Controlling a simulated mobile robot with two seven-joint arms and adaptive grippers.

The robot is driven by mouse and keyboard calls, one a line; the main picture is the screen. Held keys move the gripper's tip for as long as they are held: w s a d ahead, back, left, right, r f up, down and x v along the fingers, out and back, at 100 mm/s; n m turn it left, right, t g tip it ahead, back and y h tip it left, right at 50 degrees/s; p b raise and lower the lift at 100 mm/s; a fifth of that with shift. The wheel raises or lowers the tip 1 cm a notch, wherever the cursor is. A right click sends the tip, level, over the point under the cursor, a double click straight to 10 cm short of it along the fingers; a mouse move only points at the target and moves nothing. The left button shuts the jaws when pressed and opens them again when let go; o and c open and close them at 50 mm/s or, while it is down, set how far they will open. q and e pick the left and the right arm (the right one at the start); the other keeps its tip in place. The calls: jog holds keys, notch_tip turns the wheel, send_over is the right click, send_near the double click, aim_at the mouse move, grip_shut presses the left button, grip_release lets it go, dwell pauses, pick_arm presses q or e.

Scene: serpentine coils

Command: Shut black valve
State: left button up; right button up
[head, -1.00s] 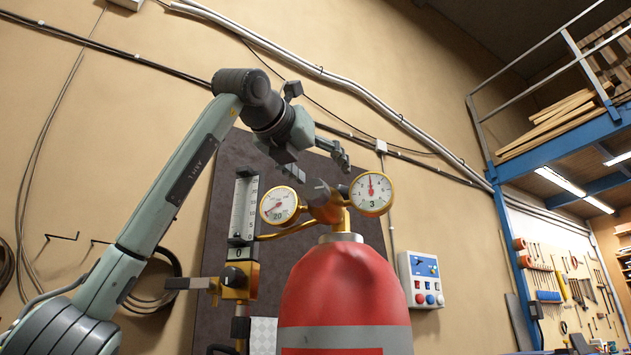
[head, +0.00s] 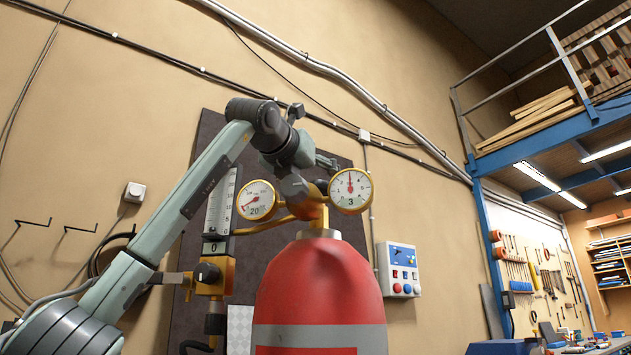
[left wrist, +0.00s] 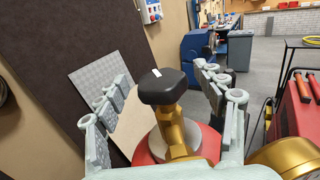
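In the left wrist view a black valve knob (left wrist: 162,88) sits on a gold stem above a red cylinder (left wrist: 150,150). My left gripper (left wrist: 165,78) is open, with jointed fingers on either side of the knob and visible gaps between. In the head view my left gripper (head: 312,165) is at the top of the red cylinder (head: 320,280), beside the gold fitting (head: 312,208); its fingers are partly hidden behind the right gauge (head: 351,190). A second black knob (head: 207,273) is on the gold flow meter body at left. My right gripper is not in view.
A left gauge (head: 257,200) stands close under my left arm. A tall flow meter tube (head: 221,205) is behind it on a dark wall board. A control box (head: 398,270) hangs to the right.

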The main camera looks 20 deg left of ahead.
pick_arm(q)
jog(key=c, duration=1)
jog(key=shift+a+m+h, duration=0.1)
jog(key=shift+m+h, duration=0.7)
jog(key=shift+h, duration=0.5)
jog(key=shift+c, duration=0.2)
jog(key=o, duration=1.2)
jog(key=shift+c, duration=0.2)
jog(key=v, duration=1.2)
jog(key=shift+r, duration=0.2)
